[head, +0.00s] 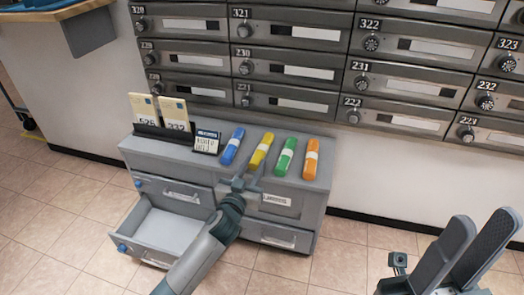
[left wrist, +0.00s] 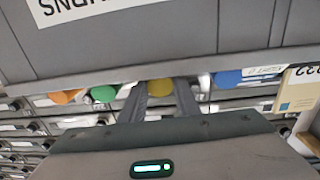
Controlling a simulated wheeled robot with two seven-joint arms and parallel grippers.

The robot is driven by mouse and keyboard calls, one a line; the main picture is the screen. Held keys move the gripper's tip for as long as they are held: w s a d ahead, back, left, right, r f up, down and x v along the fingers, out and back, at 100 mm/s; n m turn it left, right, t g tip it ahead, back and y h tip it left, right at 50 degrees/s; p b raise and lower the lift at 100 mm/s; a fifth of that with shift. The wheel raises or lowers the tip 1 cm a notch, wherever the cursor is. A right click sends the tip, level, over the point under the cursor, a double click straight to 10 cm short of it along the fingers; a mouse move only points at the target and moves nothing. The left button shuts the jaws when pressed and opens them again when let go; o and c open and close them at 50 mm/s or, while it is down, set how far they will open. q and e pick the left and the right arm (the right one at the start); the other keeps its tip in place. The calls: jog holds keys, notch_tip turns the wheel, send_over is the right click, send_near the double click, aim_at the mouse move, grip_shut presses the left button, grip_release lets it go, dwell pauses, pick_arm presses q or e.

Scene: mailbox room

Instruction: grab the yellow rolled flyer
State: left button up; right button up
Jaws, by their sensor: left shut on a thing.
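The yellow rolled flyer (head: 262,148), with a white band, lies on top of the grey cabinet between a blue and a green roll. My left gripper (head: 248,180) is at its near end, over the cabinet's front edge. In the left wrist view, the flyer's round yellow end (left wrist: 160,88) shows between the two fingers (left wrist: 160,98), and the gripper is shut on it. The flyer still appears to rest on the cabinet top. My right gripper (head: 482,225) is at the lower right, its two dark fingers apart and empty, away from the cabinet.
The blue (head: 232,146), green (head: 286,156) and orange (head: 311,159) rolls lie beside the flyer. A small sign (head: 206,142) and envelopes (head: 174,113) stand at left. A lower-left drawer (head: 165,232) is open and looks empty. Mailboxes (head: 290,70) line the wall behind.

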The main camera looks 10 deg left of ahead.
pick_arm(q)
jog(key=shift+r+p, duration=1.95)
jog(key=shift+p, duration=0.05)
jog(key=s+p, duration=0.2)
jog(key=s, duration=0.6)
jog(key=shift+a+p, duration=0.3)
jog(key=shift+a, duration=0.05)
jog(key=shift+r, duration=0.1)
